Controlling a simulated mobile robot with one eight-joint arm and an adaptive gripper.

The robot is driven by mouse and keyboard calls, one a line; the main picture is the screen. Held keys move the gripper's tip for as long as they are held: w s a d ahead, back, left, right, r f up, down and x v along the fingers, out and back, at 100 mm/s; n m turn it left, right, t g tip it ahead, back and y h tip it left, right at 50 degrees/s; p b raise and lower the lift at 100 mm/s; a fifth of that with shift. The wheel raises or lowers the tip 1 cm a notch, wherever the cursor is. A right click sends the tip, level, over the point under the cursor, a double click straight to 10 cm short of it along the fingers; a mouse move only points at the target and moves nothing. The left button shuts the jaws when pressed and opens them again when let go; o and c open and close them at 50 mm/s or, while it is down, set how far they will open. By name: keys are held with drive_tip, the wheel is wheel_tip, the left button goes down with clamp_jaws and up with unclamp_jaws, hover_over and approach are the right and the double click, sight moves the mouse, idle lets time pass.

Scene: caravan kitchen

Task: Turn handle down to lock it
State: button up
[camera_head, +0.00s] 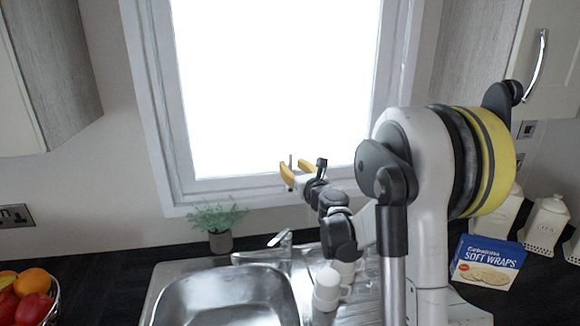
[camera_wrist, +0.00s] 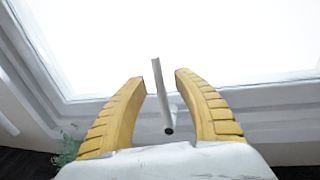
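The window handle (camera_wrist: 162,92) is a thin pale grey bar in the wrist view. It stands up in front of the lower window frame, between the two yellow fingers of my gripper (camera_wrist: 161,85). The fingers are open, with a gap on each side of the handle. In the head view the handle (camera_head: 290,162) shows as a small upright grey bar at the bottom of the window, between the fingertips of my gripper (camera_head: 296,174). The window (camera_head: 275,90) is bright white in a pale frame. The handle's mount is hard to make out.
Below the window are a metal sink (camera_head: 225,295), a tap (camera_head: 280,240) and a potted plant (camera_head: 220,240). White cups (camera_head: 327,290) stand by the sink. A Soft Wraps box (camera_head: 487,262) is at right, a fruit bowl (camera_head: 52,306) at left.

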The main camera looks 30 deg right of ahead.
drive_tip(key=shift+w, duration=0.8)
clamp_jaws()
drive_tip(key=shift+d, duration=0.15)
